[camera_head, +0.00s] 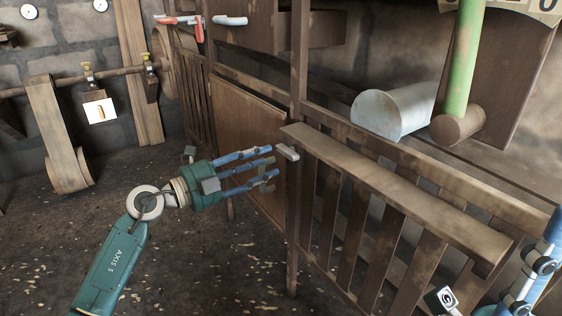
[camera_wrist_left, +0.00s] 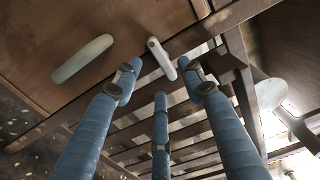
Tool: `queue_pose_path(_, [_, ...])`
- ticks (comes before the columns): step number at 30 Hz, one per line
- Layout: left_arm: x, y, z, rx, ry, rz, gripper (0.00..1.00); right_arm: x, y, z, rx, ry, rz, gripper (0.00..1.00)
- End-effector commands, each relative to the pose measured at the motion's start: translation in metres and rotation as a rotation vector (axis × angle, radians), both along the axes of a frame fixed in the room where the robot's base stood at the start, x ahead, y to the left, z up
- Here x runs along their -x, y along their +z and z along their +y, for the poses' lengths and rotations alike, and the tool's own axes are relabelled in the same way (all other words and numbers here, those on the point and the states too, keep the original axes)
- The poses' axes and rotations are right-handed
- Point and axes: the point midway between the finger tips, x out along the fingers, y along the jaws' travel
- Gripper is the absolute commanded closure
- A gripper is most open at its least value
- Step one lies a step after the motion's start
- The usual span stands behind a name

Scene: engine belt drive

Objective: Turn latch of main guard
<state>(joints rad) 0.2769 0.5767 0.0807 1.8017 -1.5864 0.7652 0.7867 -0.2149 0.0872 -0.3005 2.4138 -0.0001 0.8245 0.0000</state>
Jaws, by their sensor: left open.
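A small pale grey latch (camera_head: 288,152) sits on the wooden post at the near left end of the slatted guard (camera_head: 400,190). In the left wrist view the latch (camera_wrist_left: 161,58) lies just beyond the fingertips, roughly centred between them, and slanted. My left gripper (camera_head: 271,169) has its blue fingers spread, pointing at the post. It is empty, and I see no clear contact with the latch. The left gripper also shows in the wrist view (camera_wrist_left: 160,80). Part of my right gripper (camera_head: 535,265) shows at the lower right edge; its fingertips cannot be made out.
A plain brown panel (camera_head: 245,140) stands left of the post. A pale rounded handle (camera_wrist_left: 82,58) shows on a brown surface in the wrist view. A red lever (camera_head: 194,27) is at the top. A belt and shaft (camera_head: 58,140) stand at left.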

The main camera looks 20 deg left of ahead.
Motion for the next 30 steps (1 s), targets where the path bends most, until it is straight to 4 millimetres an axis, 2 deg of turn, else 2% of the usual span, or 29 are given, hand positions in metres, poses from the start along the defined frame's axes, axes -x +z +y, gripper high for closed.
queue_pose_path(3, [-0.018,-0.002,-0.014,0.003,0.000,-0.003,0.59,0.000,0.001,0.001,0.001,-0.002,-0.023,0.60])
queue_pose_path(9, [-0.037,-0.001,-0.028,0.003,0.001,-0.002,0.59,0.000,0.005,0.002,0.004,-0.003,-0.044,0.60])
queue_pose_path(20, [-0.043,-0.001,-0.033,0.002,0.001,0.001,0.59,0.000,0.008,0.002,0.005,-0.003,-0.052,0.60])
queue_pose_path(21, [-0.043,-0.001,-0.033,0.002,0.001,0.001,0.61,0.000,0.008,0.002,0.005,-0.003,-0.052,0.60])
queue_pose_path(27, [-0.042,-0.001,-0.033,0.002,0.001,0.001,1.00,0.000,0.008,0.002,0.005,-0.003,-0.052,0.60])
queue_pose_path(30, [-0.042,-0.001,-0.033,0.002,0.001,0.001,1.00,0.000,0.008,0.002,0.005,-0.003,-0.052,0.60])
